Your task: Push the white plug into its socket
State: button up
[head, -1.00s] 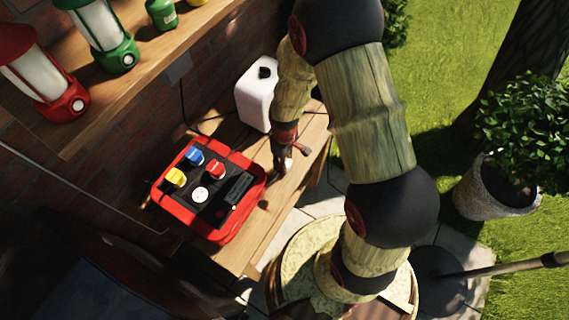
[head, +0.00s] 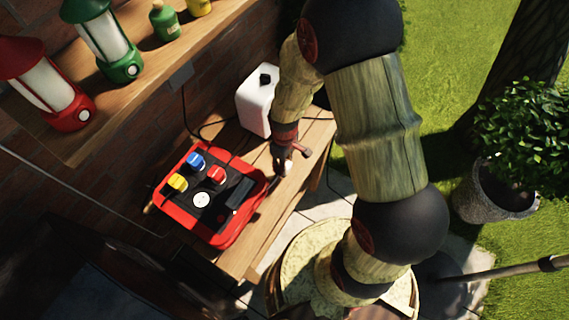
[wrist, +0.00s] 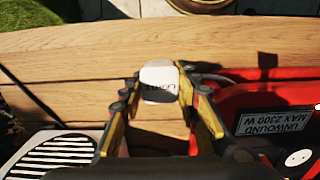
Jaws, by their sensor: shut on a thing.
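The white plug (wrist: 159,78) sits between the fingertips of my gripper (wrist: 160,88) in the wrist view, with small lettering on it. The gripper is shut on it, above the wooden bench. In the head view my gripper (head: 284,162) is just right of the red power unit (head: 228,241), with a bit of the white plug (head: 287,168) showing. The unit's black top has blue, yellow and red capped outlets and a round white socket (head: 201,200) with nothing in it. In the wrist view a white round piece (wrist: 298,158) shows at the lower right.
A shelf (head: 125,95) with red and green lanterns overhangs at upper left. A pale cord (wrist: 215,77) runs from near the plug toward the unit. A potted bush (head: 490,190) stands at right.

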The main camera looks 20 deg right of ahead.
jog(key=s+r, duration=0.1)
jog(key=s+a+r+p, duration=0.1)
jog(key=r, duration=0.1)
jog(key=s+r, duration=0.1)
jog(key=shift+a+r, duration=0.3)
jog(key=shift+a, duration=0.05)
jog(key=shift+s+a+r+p, duration=0.35)
jog(key=shift+s+a+r, duration=0.35)
jog(key=shift+s, duration=0.75)
jog(key=shift+s+a+r+p, duration=0.35)
jog(key=shift+s+a+r, duration=0.35)
jog(key=shift+s, duration=0.7)
jog(key=shift+s+a+r+p, duration=0.35)
jog(key=shift+s+a+r, duration=0.35)
jog(key=shift+s, duration=0.75)
jog(key=shift+f, duration=0.1)
